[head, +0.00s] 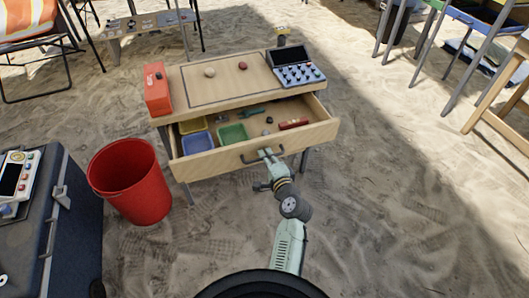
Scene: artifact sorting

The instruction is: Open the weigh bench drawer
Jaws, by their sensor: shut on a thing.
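The weigh bench (178,87) stands ahead of me on the sand. Its wooden drawer (215,163) is pulled out toward me and its inside shows. The drawer has a dark bar handle (250,160) in the middle of its front. My gripper (266,156) is at that handle and shut on it. The fingertips are small in the picture. Inside the drawer are a yellow tray (193,126), a blue tray (197,143), a green tray (232,134), a green tool (252,113) and a red item (293,123).
On the bench top are an orange box (157,88), two small round objects and a keypad device (298,74). A red bucket (130,180) stands left of the drawer. A dark case (62,225) is at the lower left. Open sand lies to the right.

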